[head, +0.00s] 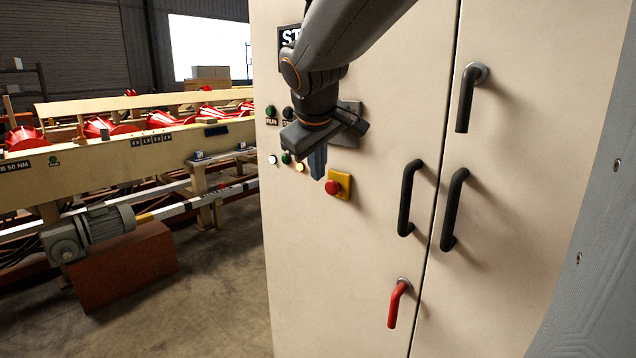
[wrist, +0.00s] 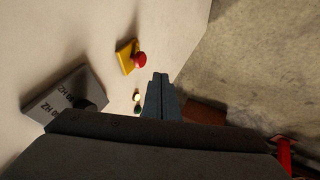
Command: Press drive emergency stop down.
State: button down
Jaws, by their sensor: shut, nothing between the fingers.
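The emergency stop is a red mushroom button (head: 333,187) on a yellow plate (head: 345,179), mounted on the front of a cream cabinet (head: 330,270). In the wrist view the red button (wrist: 140,60) and its yellow plate (wrist: 125,57) are just beyond and left of the fingertips. My gripper (head: 318,176) is shut and empty, its fingers pointing down, above and slightly left of the button in the head view. The fingers (wrist: 160,78) appear apart from the button in the wrist view. The button's label is not visible.
Indicator lamps (head: 299,167) and a green button (head: 270,111) lie left of my gripper. A grey box with a dial (wrist: 65,97) sits on the panel. Black handles (head: 407,198) and a red handle (head: 398,303) stick out at right. A roller line (head: 100,150) stands at left.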

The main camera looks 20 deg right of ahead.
jog(key=shift+v, duration=1.1)
